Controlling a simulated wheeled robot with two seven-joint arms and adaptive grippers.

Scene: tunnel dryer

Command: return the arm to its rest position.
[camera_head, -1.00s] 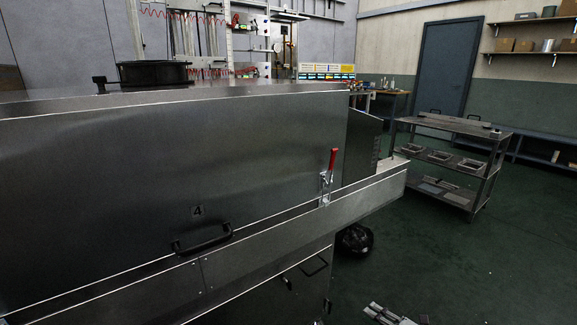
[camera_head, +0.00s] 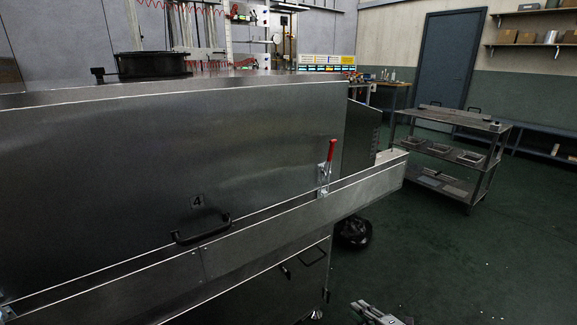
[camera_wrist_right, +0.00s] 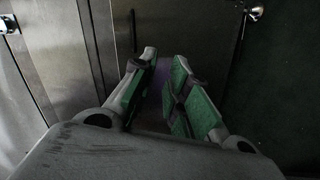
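My right gripper (camera_head: 372,308) shows at the bottom edge of the head view, low over the green floor and to the right of the dryer's lower cabinet. In the right wrist view its two fingers (camera_wrist_right: 165,62) have green pads, stand apart, and hold nothing between them. The dryer (camera_head: 120,150) is a large grey metal housing with a black handle and the number 4 on its panel. Its metal side shows beyond the fingers in the wrist view (camera_wrist_right: 70,50). My left gripper is in neither view.
A red-handled toggle clamp (camera_head: 330,160) stands on the dryer's ledge (camera_head: 300,215). A black round object (camera_head: 353,232) lies on the floor beside the cabinet. A metal cart (camera_head: 455,120) with trays stands at the right. The floor (camera_head: 480,265) in front of the cart is mostly clear.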

